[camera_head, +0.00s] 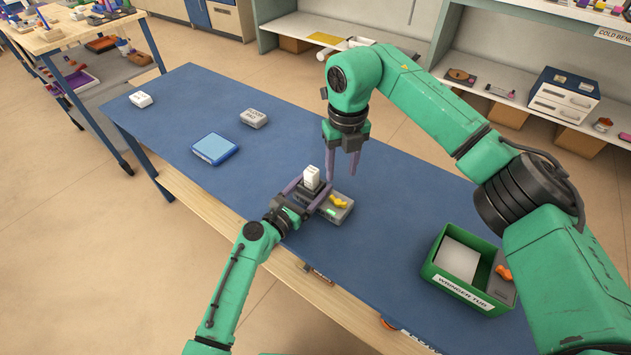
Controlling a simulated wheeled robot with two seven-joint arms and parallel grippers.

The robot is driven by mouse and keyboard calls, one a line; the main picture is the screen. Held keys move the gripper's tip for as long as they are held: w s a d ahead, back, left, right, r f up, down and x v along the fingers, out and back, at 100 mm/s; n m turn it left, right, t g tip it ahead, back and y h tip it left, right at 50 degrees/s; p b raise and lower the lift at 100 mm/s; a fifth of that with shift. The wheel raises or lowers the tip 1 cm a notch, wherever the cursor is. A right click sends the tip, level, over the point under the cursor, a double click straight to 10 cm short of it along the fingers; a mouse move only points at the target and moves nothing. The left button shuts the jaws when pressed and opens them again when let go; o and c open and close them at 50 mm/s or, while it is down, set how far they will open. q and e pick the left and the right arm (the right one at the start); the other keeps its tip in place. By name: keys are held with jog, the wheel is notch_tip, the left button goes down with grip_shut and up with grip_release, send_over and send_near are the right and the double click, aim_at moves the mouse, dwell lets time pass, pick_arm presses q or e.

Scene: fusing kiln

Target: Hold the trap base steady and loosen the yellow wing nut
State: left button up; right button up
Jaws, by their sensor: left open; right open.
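The trap base (342,213) is a grey block on the blue table, with the yellow wing nut (337,201) on its top and a small green strip beside the nut. A white upright piece (311,178) stands at its far left side. My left gripper (310,187) is open, its fingers on either side of the white piece; I cannot tell whether they touch it. My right gripper (343,166) is open and points down above and behind the base, apart from the wing nut. The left gripper hides part of the base's left side.
A blue box (214,149), a grey block (254,118) and a white block (141,99) lie at the left. The table (190,95) between them is clear.

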pick_arm(q)
jog(key=shift+x, duration=0.95)
jog(key=shift+c, duration=0.3)
jog(key=c, duration=1)
jog(key=o, duration=1.2)
jog(key=shift+c, duration=0.4)
